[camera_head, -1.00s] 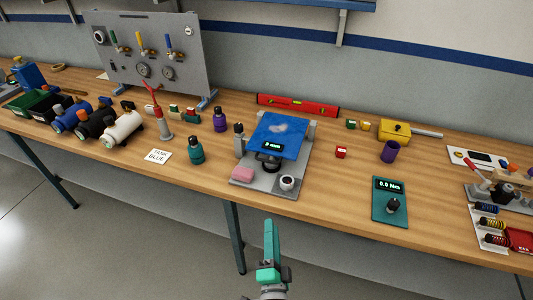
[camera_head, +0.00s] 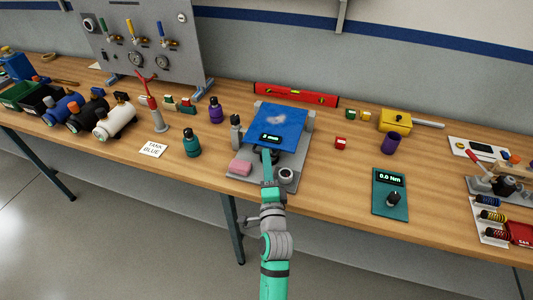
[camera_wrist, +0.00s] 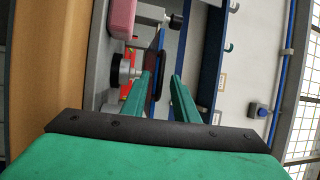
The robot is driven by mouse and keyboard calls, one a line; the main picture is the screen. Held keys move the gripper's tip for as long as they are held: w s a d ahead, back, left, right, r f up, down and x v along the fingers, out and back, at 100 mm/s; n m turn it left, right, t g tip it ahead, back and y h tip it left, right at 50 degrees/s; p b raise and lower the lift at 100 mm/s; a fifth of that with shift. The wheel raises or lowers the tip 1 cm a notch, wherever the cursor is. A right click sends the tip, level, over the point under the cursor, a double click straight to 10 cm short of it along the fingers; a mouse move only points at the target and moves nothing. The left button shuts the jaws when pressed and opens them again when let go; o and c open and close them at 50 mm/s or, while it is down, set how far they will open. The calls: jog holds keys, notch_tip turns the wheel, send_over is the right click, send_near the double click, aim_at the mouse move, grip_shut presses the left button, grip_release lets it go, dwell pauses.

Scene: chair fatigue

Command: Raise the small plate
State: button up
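The small plate is a blue square plate (camera_head: 278,118) with a pale smudge, lying roughly level on a grey stand. A dark display (camera_head: 271,138) at its front edge reads a small mm value. A black knob below it is mostly hidden behind my gripper. My gripper (camera_head: 267,158) points at the stand's front and overlaps it in the head view. In the wrist view my gripper (camera_wrist: 165,80) has its two green fingers apart with a gap between them. A dark rounded piece (camera_wrist: 158,75) shows beyond the fingertips; I cannot tell whether it is touched.
A teal bottle (camera_head: 192,142) stands left. A torque meter (camera_head: 390,192) lies right. A red level (camera_head: 296,95) lies behind.

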jog(key=shift+w+a+r, duration=0.1)
jog(key=shift+w+r, duration=0.05)
jog(key=shift+w, duration=0.65)
jog(key=shift+w+a+r, duration=0.1)
jog(key=shift+w, duration=0.7)
jog(key=shift+d, duration=0.1)
jog(key=shift+c, duration=0.7)
jog(key=c, duration=0.5)
grip_shut()
jog(key=shift+r, duration=0.15)
